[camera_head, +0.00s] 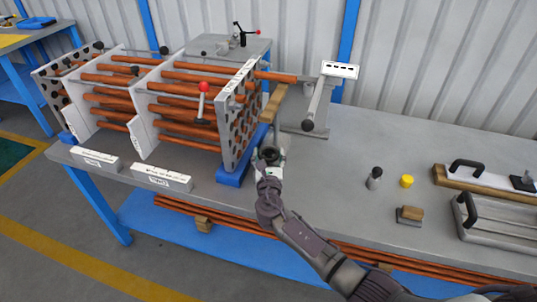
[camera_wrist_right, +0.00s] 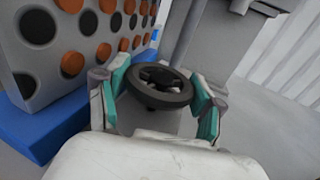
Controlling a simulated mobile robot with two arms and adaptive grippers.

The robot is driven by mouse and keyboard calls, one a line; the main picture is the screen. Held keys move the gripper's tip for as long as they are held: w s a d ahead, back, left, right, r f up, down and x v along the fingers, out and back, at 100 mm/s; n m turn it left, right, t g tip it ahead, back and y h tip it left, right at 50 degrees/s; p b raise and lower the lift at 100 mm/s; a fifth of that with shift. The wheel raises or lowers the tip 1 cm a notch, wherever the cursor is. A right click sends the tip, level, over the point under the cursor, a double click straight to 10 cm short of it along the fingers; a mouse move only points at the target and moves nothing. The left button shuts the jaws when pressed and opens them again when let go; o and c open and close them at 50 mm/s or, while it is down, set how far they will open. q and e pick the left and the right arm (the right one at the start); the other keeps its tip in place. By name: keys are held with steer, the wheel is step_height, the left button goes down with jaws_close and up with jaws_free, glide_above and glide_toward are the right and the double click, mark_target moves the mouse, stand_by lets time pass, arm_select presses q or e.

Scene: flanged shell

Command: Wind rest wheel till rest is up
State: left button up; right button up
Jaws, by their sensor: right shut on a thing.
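The dark round handwheel (camera_wrist_right: 158,97) sits between the teal-padded fingers of my right gripper (camera_wrist_right: 160,103) in the right wrist view. The fingers are closed on its rim from both sides. In the head view my right gripper (camera_head: 270,160) is at the bench, beside the right end of the drilled tube plate (camera_head: 242,115), and it mostly hides the wheel. A wooden bar (camera_head: 274,103), possibly the top of the rest, lies just beyond the gripper, below a copper tube (camera_head: 275,76) that sticks out of the plate. I cannot tell whether the bar touches the tube. My left gripper is not in view.
A grey stand with a white label plate (camera_head: 340,69) and a dark-ended cylinder (camera_head: 312,103) is close on the right. A grey peg (camera_head: 374,178), a yellow cylinder (camera_head: 407,181) and a small block (camera_head: 410,215) stand further right. Bench space between is clear.

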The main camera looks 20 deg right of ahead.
steer(key=shift+m+h, duration=0.4)
steer(key=shift+h, duration=0.2)
steer(key=o, duration=1.1)
steer(key=shift+o, duration=0.2)
steer(key=shift+s, duration=0.1)
steer(key=v, duration=1.2)
steer(key=shift+r, duration=0.25)
steer(key=shift+a+f, duration=0.1)
